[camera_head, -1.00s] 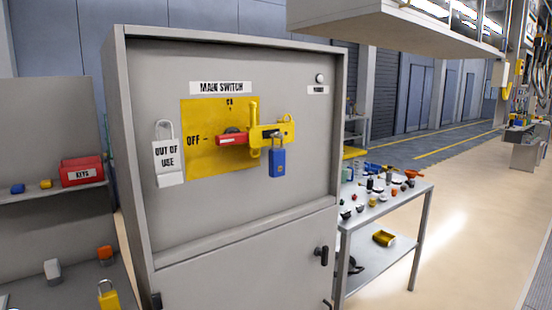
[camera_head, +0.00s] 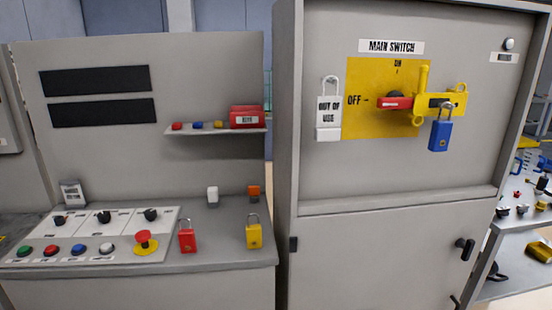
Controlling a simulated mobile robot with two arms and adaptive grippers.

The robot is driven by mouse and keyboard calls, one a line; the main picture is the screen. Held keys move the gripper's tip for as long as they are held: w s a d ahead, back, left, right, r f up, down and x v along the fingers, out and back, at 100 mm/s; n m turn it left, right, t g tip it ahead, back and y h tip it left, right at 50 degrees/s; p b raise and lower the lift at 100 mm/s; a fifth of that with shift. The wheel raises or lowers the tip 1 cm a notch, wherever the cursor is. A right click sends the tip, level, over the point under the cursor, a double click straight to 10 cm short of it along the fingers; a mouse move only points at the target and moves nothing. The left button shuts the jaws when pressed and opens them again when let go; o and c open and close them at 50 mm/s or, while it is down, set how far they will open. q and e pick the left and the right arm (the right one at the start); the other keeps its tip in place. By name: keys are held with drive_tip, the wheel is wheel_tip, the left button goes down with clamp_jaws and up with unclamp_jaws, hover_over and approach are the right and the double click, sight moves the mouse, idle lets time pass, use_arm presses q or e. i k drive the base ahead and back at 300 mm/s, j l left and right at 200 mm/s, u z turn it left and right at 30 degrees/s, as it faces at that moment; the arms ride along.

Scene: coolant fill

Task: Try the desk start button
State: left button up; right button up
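The desk (camera_head: 225,262) stands at the left with a sloped control panel (camera_head: 120,222). Along the panel's front are a green button (camera_head: 24,251), a red button (camera_head: 50,249), a blue button (camera_head: 78,249) and a white button (camera_head: 107,248). Their labels are too small to read, so I cannot tell which is marked start. A red mushroom button on a yellow base (camera_head: 145,241) sits at the panel's right end. Several black knobs are above the buttons. Neither of my grippers is in view.
The cabinet's main switch (camera_head: 395,102) has its red handle at OFF, with a blue padlock (camera_head: 440,130) on its yellow hasp. An "OUT OF USE" tag (camera_head: 328,112) hangs beside it. A red padlock (camera_head: 187,237) and yellow padlock (camera_head: 253,233) stand on the desk. A key box (camera_head: 246,117) sits on the shelf.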

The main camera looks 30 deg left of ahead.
sight(25, 250)
drive_tip(key=u, duration=2.15)
